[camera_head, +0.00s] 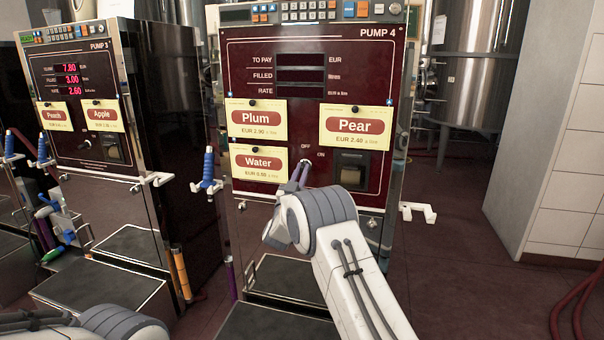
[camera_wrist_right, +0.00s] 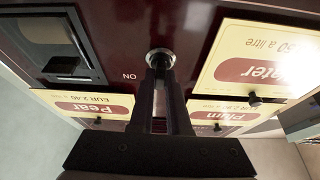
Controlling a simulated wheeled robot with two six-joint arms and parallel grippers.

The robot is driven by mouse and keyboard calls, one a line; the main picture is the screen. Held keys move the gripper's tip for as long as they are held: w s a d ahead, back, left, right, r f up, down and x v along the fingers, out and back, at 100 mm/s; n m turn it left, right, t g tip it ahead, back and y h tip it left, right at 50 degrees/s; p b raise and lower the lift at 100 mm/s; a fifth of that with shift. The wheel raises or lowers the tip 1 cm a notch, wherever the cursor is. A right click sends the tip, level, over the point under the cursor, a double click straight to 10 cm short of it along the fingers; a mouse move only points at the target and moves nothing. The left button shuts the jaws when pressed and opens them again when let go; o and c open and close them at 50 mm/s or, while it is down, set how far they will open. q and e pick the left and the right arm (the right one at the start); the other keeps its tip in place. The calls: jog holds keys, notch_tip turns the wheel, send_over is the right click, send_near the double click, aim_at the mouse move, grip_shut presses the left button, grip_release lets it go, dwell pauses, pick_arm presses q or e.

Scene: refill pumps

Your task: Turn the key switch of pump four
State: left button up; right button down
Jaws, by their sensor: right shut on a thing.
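Pump 4 (camera_head: 300,50) has a dark red front panel, and its display windows are dark. Its key switch (camera_head: 307,163) sits low on the panel, between the Water card and the black slot unit, with OFF printed above it and ON at its upper right. My right gripper (camera_head: 303,167) is shut on the key switch. In the right wrist view, the narrow fingers of my right gripper (camera_wrist_right: 160,72) meet the round metal key switch (camera_wrist_right: 159,57). The fingers mostly cover the key, so its angle is unclear. My left gripper is out of view.
Plum (camera_head: 255,118), Pear (camera_head: 356,126) and Water (camera_head: 259,162) cards are pinned around the switch. A black slot unit (camera_head: 352,170) is right of it. Pump 3 (camera_head: 78,80), with lit red digits, stands left. A white bracket (camera_head: 418,212) sticks out right of pump 4.

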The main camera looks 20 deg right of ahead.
jog(key=m+b, duration=0.1)
jog(key=m, duration=0.1)
jog(key=m+g+h+b, duration=0.1)
jog(key=shift+f+m+h, duration=0.2)
jog(key=shift+m+h, duration=0.1)
jog(key=shift+m, duration=0.1)
jog(key=m+g+b, duration=0.1)
jog(key=m, duration=0.1)
jog(key=m+g+h+b, duration=0.1)
jog(key=m, duration=0.2)
jog(key=shift+a+r+g+h, duration=0.1)
jog(key=shift+g+h, duration=0.2)
jog(key=m+g, duration=0.1)
jog(key=m, duration=0.2)
jog(key=shift+r+g+b, duration=0.1)
jog(key=shift+g+b, duration=0.2)
jog(key=shift+m+g, duration=0.7)
jog(key=shift+m, duration=1.1)
jog(key=c, duration=0.9)
grip_release()
